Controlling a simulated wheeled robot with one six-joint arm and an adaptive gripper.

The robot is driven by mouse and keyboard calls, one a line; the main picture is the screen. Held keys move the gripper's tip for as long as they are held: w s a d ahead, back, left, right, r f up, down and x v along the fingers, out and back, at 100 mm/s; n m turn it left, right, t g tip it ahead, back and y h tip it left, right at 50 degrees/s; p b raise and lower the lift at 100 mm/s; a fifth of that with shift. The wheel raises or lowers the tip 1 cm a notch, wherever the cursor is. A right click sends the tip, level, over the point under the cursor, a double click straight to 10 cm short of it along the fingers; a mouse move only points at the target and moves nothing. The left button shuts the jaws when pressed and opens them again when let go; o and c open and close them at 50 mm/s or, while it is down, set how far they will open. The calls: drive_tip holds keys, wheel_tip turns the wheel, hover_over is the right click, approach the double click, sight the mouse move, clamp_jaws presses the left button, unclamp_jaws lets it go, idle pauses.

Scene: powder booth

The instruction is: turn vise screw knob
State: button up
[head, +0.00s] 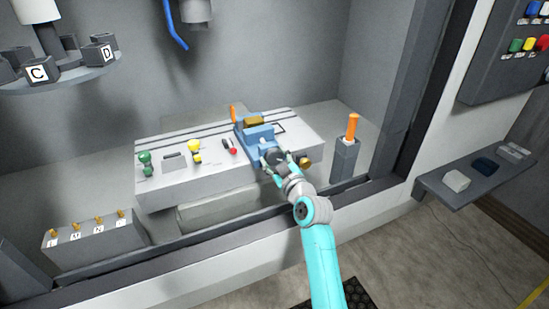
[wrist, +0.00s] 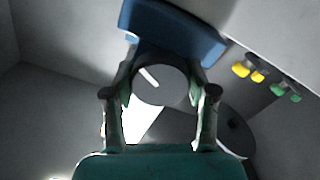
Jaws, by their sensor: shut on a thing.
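The blue vise (head: 254,132) stands on the right part of the grey slotted table, with a brass-coloured block (head: 253,121) in its top. My gripper (head: 274,160) is at the front of the vise. In the wrist view my gripper (wrist: 160,90) has its two fingers on either side of the round dark screw knob (wrist: 158,88), shut on it. The knob's face carries a short white mark. The blue vise body (wrist: 172,32) shows just behind the knob. In the head view the gripper mostly hides the knob.
The slotted table (head: 190,175) also carries green knobs (head: 145,162), a yellow knob (head: 194,147) and a red-handled piece (head: 231,148). A grey post with an orange handle (head: 352,127) stands to the right. The booth's front sill (head: 215,235) runs below my arm.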

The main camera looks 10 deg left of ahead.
drive_tip(key=m, duration=0.5)
drive_tip(key=shift+f+m, duration=0.1)
drive_tip(key=shift+m, duration=0.2)
drive_tip(key=m, duration=1)
drive_tip(key=shift+m, duration=0.4)
drive_tip(key=m, duration=0.5)
drive_tip(key=shift+m, duration=0.4)
drive_tip(key=o, duration=1.2)
drive_tip(key=shift+c, duration=0.2)
